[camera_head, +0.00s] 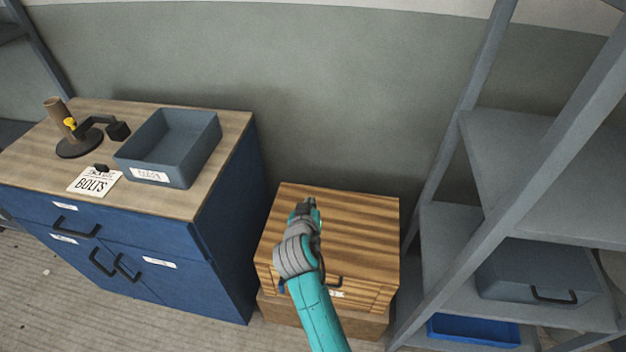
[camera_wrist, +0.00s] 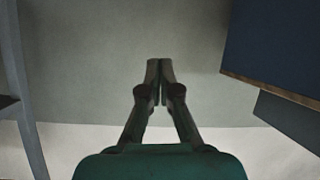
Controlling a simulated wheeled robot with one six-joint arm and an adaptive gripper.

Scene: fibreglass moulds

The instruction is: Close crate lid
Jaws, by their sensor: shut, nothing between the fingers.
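A thin line runs below the lid at the front; I cannot tell whether the lid sits fully down. My gripper (camera_head: 306,205) is over the lid in the head view, its fingers pointing to the back wall. The wrist view shows the fingers (camera_wrist: 160,82) together and empty, with no crate in sight. My arm hides part of the crate's front.
The blue cabinet (camera_head: 225,240) stands close on the left, with a grey bin (camera_head: 190,140), a BOLTS card (camera_head: 93,182) and a lamp-like stand (camera_head: 80,143) on top. The grey shelf rack (camera_head: 465,225) stands close on the right. A wall is behind.

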